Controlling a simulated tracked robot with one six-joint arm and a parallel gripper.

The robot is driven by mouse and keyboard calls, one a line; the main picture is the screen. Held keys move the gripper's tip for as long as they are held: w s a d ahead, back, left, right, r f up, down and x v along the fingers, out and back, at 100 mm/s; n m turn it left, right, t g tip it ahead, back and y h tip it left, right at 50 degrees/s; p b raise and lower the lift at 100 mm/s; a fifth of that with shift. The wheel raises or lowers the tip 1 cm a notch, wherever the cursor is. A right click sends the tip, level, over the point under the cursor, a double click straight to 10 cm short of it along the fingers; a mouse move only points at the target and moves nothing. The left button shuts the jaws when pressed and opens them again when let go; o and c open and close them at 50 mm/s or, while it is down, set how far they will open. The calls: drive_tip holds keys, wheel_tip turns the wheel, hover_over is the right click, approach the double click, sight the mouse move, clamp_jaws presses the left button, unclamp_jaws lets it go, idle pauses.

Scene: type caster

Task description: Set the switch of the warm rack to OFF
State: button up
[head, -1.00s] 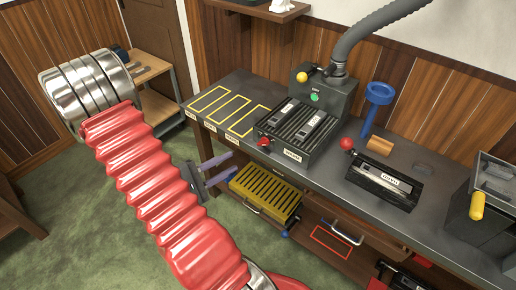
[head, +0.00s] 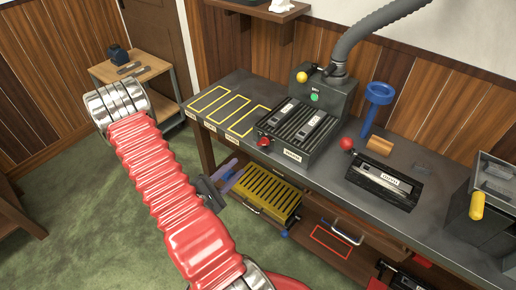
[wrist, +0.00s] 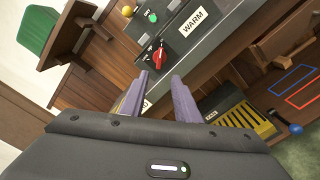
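The warm rack (head: 322,138) is a black ribbed box on the bench, with a WARM label on its front. Its switch is a red knob (head: 263,142) at the front left corner. In the wrist view the red knob (wrist: 159,54) shows a pale pointer line, beside the WARM label (wrist: 194,20); the setting marks are too small to read. My gripper (head: 234,169) is below and left of the knob, in front of the bench. In the wrist view my gripper (wrist: 160,75) has its two purple fingers apart and empty, with the knob beyond the tips, not touched.
A yellow slotted rack (head: 265,196) sits below the bench top near my gripper. A grey box with a green button (head: 314,97) and hose stands behind the warm rack. A second black device (head: 383,184) with a red ball handle lies right.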

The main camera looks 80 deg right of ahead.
sight(261, 145)
drive_tip(key=shift+x, duration=6.8)
drive_tip(key=shift+c, duration=0.5)
clamp_jaws()
